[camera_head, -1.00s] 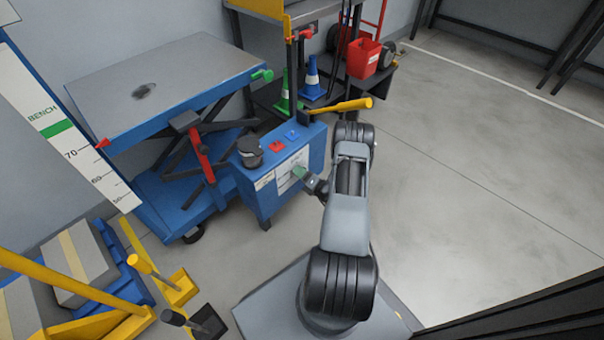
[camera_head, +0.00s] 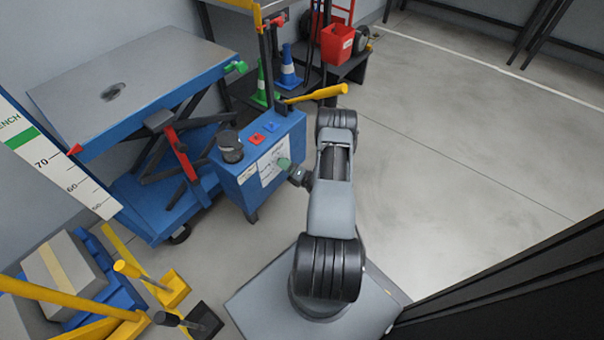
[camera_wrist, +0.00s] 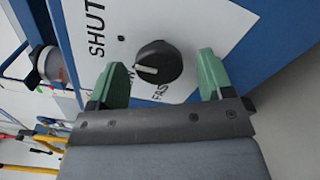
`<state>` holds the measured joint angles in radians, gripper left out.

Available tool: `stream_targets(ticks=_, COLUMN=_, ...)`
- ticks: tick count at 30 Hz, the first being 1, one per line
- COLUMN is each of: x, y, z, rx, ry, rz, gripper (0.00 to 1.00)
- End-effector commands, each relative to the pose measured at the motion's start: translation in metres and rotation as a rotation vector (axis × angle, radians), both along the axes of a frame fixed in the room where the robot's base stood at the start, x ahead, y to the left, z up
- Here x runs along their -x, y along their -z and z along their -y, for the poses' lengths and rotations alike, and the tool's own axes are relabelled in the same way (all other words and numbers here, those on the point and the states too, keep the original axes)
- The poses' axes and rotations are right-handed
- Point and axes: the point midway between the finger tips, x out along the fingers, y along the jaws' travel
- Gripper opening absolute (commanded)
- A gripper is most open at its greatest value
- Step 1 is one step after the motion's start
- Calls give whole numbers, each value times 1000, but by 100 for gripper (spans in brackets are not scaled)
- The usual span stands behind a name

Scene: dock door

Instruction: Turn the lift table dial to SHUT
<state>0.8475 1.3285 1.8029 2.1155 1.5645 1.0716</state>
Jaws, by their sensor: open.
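The lift table dial (camera_wrist: 158,63) is a round black knob with a pale pointer mark, on a white label plate on the blue control box (camera_head: 232,182). In the wrist view the word SHUT is on the plate to the left of the dial, and FAST is below it, partly hidden. The pointer lies towards the lower left, at a partly hidden word, not at SHUT. My gripper (camera_wrist: 162,80) has green fingers, open, one on each side of the dial, with gaps to it. In the head view my gripper (camera_head: 284,164) is at the box's label face; the dial is hidden there.
The blue lift table (camera_head: 130,85) stands left of the box. Red and blue buttons (camera_head: 256,138) are on the box top. Cones (camera_head: 289,68) stand behind. Floor on the right is clear.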

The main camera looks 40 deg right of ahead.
Motion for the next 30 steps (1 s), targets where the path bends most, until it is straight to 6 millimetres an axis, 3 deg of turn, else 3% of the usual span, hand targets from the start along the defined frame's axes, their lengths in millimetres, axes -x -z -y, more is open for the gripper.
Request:
stream_targets(ticks=9, x=66, y=-3, z=12, rx=-3, ry=6, rz=-2, gripper=74)
stream_targets(ticks=15, x=98, y=-2, z=18, rx=-2, ry=4, rz=1, gripper=74)
stream_targets(ticks=21, x=115, y=-1, z=21, rx=-2, ry=2, rz=0, gripper=74)
stream_targets(ticks=30, x=120, y=0, z=21, rx=-1, ry=0, rz=1, gripper=74)
